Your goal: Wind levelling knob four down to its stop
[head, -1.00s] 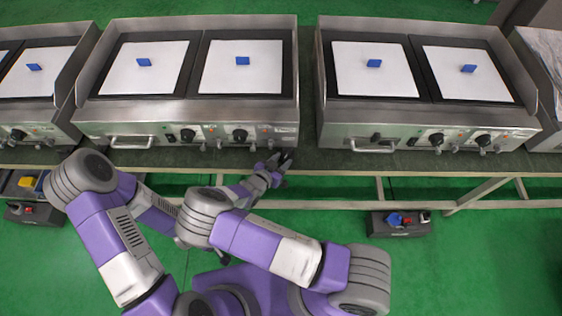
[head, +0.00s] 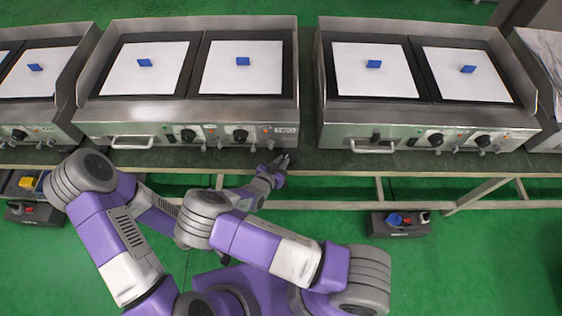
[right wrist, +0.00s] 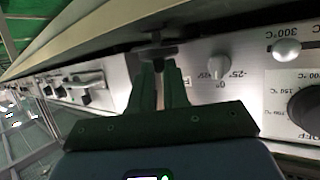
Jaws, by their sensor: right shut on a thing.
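My right gripper (head: 286,158) is at the front edge of the middle griddle (head: 188,112), below the right end of its steel front panel. In the right wrist view the two dark fingers (right wrist: 160,68) are close together, shut on a small metal levelling knob (right wrist: 155,50) under the panel. The knob has a flat disc and a short stem; the fingertips cover part of it. In the head view the gripper hides this knob.
A second griddle (head: 420,120) stands to the right, past a narrow gap. In the right wrist view a dial (right wrist: 305,108) and a small pale knob (right wrist: 219,68) sit on the panel near the fingers. A dark tool box (head: 400,223) lies at lower right. Green floor shows below the bench.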

